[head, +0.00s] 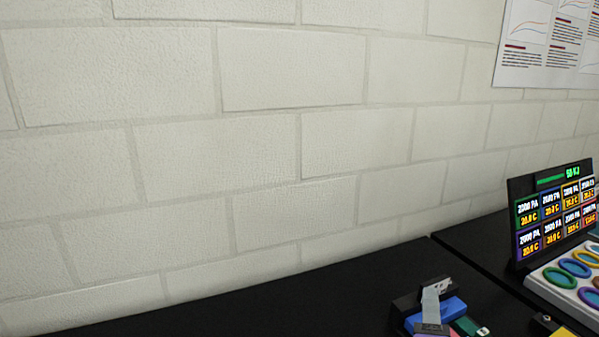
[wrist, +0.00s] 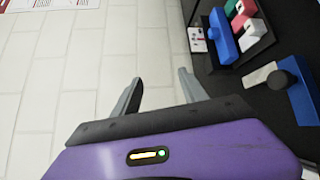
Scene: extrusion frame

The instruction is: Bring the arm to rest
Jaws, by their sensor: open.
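My gripper (wrist: 160,76) shows in the wrist view. Its two grey fingers are spread apart with nothing between them, and the pale wall shows behind them. The purple body of my gripper fills the bottom of that view, with a small lit indicator on it. In the head view I cannot make out my gripper for certain.
The black table (head: 290,305) runs along a pale block wall (head: 290,70). Small blue, green and other parts (head: 440,308) sit at its front. A display panel (head: 553,212) stands at right beside a tray of coloured rings (head: 570,290). A poster (head: 548,42) hangs above.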

